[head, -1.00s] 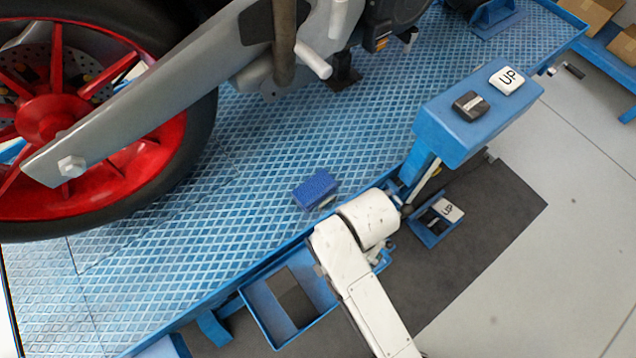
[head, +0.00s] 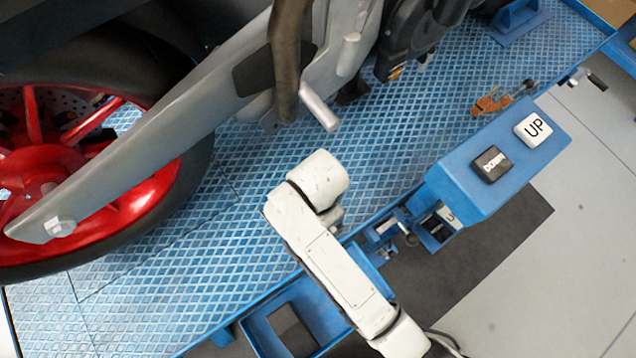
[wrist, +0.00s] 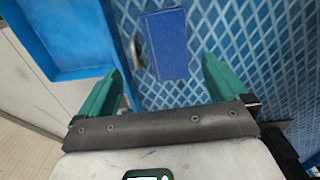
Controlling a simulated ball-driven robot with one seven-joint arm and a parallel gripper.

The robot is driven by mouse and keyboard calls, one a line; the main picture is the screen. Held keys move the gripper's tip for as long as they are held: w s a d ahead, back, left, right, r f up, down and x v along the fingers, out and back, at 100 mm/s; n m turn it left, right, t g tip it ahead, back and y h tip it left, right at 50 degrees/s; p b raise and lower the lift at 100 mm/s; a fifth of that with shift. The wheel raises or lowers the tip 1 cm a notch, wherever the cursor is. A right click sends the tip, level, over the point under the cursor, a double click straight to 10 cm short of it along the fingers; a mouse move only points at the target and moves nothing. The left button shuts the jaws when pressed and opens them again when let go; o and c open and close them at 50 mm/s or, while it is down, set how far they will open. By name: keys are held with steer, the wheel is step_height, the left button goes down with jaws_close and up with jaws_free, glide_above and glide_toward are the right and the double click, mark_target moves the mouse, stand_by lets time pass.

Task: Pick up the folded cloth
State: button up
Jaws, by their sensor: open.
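The folded cloth (wrist: 167,43) is a flat blue rectangle on the blue diamond-patterned platform, at the top middle of the wrist view. In the head view it does not show; my arm covers that part of the platform. My gripper (wrist: 162,75) is open, with its two green fingers apart at the left and right. The cloth lies beyond the gap between the fingers, and nothing is between them. The gripper itself is hidden behind my arm in the head view.
A small metallic item (wrist: 137,50) lies by the cloth's left edge. The blue tray (head: 257,330) hangs off the platform's near edge. The control box (head: 497,170) with UP and DOWN buttons is right of my arm. The motorcycle's red wheel (head: 60,170) and silver swingarm (head: 175,110) stand left and above.

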steer(key=shift+w+f+p, duration=0.1)
steer(key=shift+w+f, duration=0.1)
steer(key=shift+f, duration=1)
steer(key=shift+w+f+p, duration=0.1)
steer(key=shift+w+f, duration=0.05)
steer(key=shift+f, duration=1.1)
steer(key=shift+w+f+p, duration=0.1)
steer(key=shift+w+f, duration=0.1)
steer(key=shift+f, duration=1)
steer(key=c, duration=1.1)
steer(key=shift+r, duration=0.1)
